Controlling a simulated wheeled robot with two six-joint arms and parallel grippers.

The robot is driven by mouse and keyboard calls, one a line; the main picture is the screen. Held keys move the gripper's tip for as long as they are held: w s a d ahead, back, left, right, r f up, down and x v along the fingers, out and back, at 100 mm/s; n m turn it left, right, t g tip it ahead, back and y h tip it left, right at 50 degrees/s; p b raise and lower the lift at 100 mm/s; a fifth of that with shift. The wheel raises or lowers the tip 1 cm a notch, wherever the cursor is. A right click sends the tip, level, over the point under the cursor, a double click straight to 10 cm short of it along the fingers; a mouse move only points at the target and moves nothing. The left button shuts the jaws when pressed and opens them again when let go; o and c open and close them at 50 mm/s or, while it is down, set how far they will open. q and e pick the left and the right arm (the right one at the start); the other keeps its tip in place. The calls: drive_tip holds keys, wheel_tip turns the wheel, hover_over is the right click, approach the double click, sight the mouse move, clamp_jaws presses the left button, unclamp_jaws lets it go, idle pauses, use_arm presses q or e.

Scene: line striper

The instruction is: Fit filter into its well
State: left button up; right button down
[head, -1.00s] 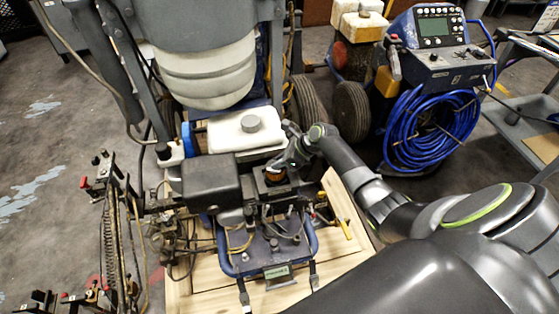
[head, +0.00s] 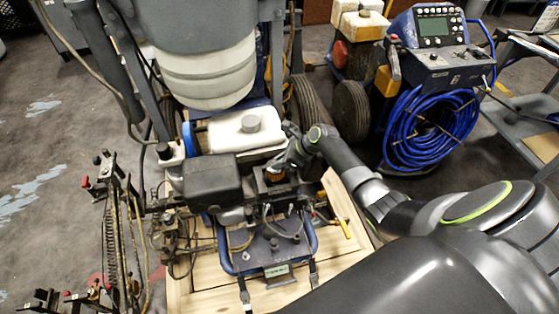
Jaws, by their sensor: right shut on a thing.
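The filter (head: 274,177) is a small orange-brown piece low in the middle of the line striper, just right of the black engine box. My right gripper (head: 277,168) reaches in from the right and is shut on the filter from above. The well is hidden beneath the filter and gripper, so I cannot tell how far the filter sits in it. My left gripper does not show.
A black box (head: 211,182) stands close left of the gripper, and a white tank (head: 246,130) lies behind it. A blue-framed plate (head: 268,250) is in front. A blue hose coil (head: 428,130) hangs on a machine at the right.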

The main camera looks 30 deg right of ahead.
use_arm(q)
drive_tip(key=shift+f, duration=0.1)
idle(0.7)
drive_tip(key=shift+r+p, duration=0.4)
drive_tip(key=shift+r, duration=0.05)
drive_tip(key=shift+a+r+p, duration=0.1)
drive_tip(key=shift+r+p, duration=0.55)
drive_tip(key=shift+p, duration=0.1)
idle(1.6)
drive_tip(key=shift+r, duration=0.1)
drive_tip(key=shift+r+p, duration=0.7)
drive_tip(key=shift+p, duration=0.05)
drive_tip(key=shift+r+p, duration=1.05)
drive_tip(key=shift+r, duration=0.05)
idle(1.8)
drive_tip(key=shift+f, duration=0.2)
idle(0.5)
